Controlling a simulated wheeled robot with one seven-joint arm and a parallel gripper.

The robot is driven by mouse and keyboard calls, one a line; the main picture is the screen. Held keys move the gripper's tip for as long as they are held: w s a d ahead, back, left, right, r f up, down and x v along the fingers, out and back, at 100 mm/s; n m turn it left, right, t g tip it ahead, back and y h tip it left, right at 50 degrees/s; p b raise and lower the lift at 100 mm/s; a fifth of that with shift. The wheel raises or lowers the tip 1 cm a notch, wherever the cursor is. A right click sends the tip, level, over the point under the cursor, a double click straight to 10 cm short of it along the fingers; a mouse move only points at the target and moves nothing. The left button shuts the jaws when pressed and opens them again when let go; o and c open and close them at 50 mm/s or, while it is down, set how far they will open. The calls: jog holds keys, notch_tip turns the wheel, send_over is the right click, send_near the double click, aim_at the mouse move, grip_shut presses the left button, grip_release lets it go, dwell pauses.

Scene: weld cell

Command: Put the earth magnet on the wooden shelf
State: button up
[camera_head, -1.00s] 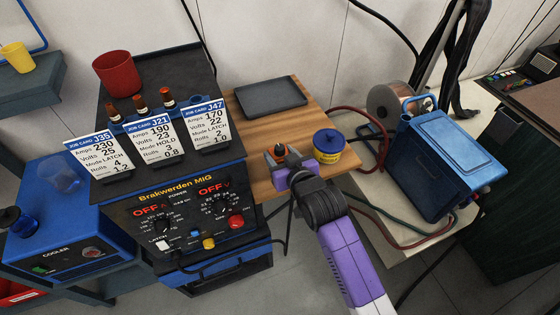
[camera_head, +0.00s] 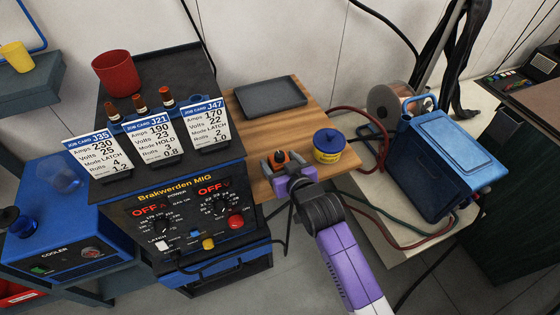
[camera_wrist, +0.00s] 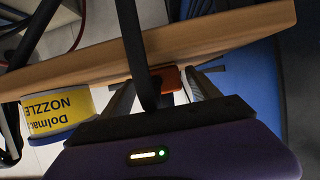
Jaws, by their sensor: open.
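The earth magnet appears to be the small orange block with a dark top (camera_head: 283,157), near the front right edge of the wooden shelf (camera_head: 258,130). My gripper (camera_head: 282,161) has its fingers apart, one on each side of the orange block. In the wrist view part of the orange block (camera_wrist: 168,79) shows between the fingers, behind a black cable, beside the shelf board (camera_wrist: 225,38). The block's base is hidden, so I cannot tell whether it rests fully on the wood.
A yellow and blue nozzle tub (camera_head: 328,147) stands just right of my gripper. A dark grey tray (camera_head: 269,97) lies at the shelf's back. The welder (camera_head: 205,215) with job cards is to the left. A blue case (camera_head: 440,165) and hoses are to the right.

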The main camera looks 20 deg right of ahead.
jog(key=shift+r, duration=0.1)
jog(key=shift+s+r, duration=0.1)
jog(key=shift+s, duration=0.05)
jog(key=v, duration=1.1)
jog(key=shift+s+r+p, duration=0.2)
jog(key=shift+s+p, duration=0.1)
jog(key=shift+p, duration=0.05)
jog(key=s+f, duration=0.2)
jog(key=s, duration=1.6)
jog(key=s+r+t, duration=0.1)
jog(key=s+r, duration=0.8)
jog(key=s, duration=0.5)
jog(key=shift+s+d, duration=0.2)
jog(key=shift+s, duration=0.2)
